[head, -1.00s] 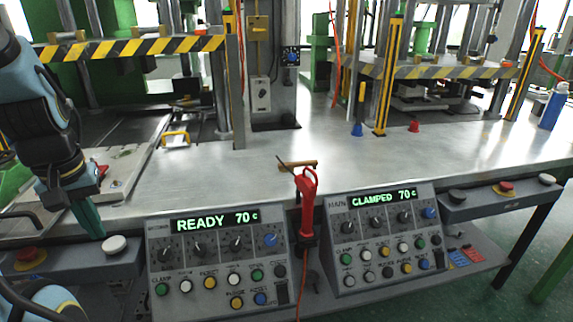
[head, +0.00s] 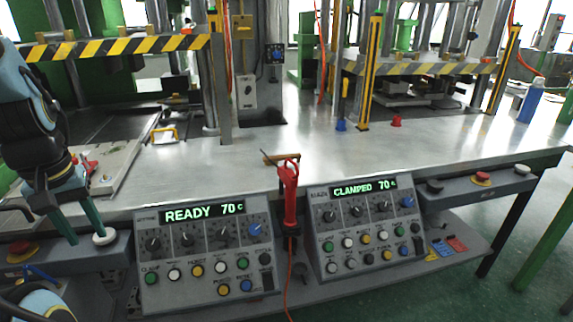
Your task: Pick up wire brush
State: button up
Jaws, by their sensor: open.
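A brown, wooden-looking handle (head: 286,158) lies on the metal bench top in the head view, behind a red hand tool. It looks like the wire brush, but its bristles cannot be made out. My gripper (head: 86,238) is at the lower left, pointing down with its two green fingers apart and nothing between them. It is over the front edge of the bench by the left button box, well to the left of the brown handle and not touching it.
The red hand tool (head: 289,190) stands upright between the left control panel (head: 205,255) and the right control panel (head: 367,228). Red-handled items (head: 88,166) lie near my arm. A yellow-handled piece (head: 163,134) is farther back. The middle bench top (head: 215,165) is clear.

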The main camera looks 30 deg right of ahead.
aim_at(276, 159)
jog(key=k+u, duration=0.35)
jog(key=k+j+u, duration=0.1)
jog(key=u, duration=0.3)
jog(key=k+l+u, duration=0.15)
jog(key=l+u, duration=0.25)
jog(key=k+l+u, duration=0.15)
jog(key=u, duration=0.25)
jog(key=k+l+u, duration=0.25)
jog(key=u, duration=0.15)
jog(key=k+l, duration=1.75)
jog(key=k, duration=0.05)
